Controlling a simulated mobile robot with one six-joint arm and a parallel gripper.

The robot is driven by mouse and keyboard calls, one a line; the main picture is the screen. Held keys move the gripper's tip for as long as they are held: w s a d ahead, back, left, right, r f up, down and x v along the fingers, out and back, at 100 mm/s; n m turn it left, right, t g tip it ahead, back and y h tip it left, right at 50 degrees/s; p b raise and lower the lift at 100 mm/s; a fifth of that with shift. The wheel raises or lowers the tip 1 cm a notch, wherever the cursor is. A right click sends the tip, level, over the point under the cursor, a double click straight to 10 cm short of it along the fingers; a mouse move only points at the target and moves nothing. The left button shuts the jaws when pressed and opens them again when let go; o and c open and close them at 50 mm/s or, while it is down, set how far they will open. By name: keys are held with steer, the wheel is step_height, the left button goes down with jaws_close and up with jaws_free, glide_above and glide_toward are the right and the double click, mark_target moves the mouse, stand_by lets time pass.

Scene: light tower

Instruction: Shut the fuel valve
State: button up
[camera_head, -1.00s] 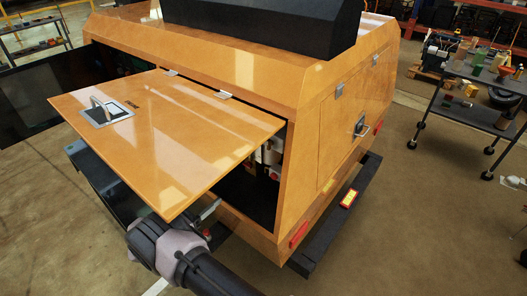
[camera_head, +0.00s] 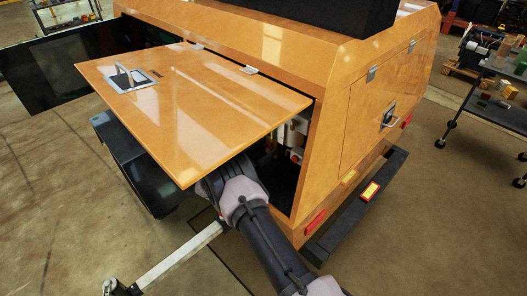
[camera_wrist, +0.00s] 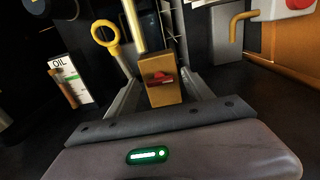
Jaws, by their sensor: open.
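The fuel valve appears to be the brass-coloured block (camera_wrist: 163,93) with a small red handle (camera_wrist: 159,78), below a yellow pipe (camera_wrist: 133,25) in the wrist view. The handle looks roughly crosswise to the pipe. My gripper (camera_wrist: 160,82) is open, with one grey finger on each side of the block. I cannot tell whether either finger touches it. In the head view my arm reaches under the raised orange door (camera_head: 190,95), which hides my gripper and the valve.
A yellow ring handle (camera_wrist: 105,37) and a white OIL label (camera_wrist: 67,78) are left of the valve. A grey box with a red button (camera_wrist: 298,4) is at upper right. The door hangs over my arm. The orange housing wall (camera_head: 318,150) stands close to its right.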

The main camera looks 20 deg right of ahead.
jaws_close()
steer(key=shift+n, duration=0.3)
steer(key=shift+f+n+b, duration=0.1)
steer(key=shift+n+b, duration=0.7)
steer(key=shift+n, duration=0.1)
steer(key=shift+w+n+b, duration=0.1)
steer(key=shift+n+b, duration=0.4)
steer(key=shift+n, duration=1.2)
jaws_free()
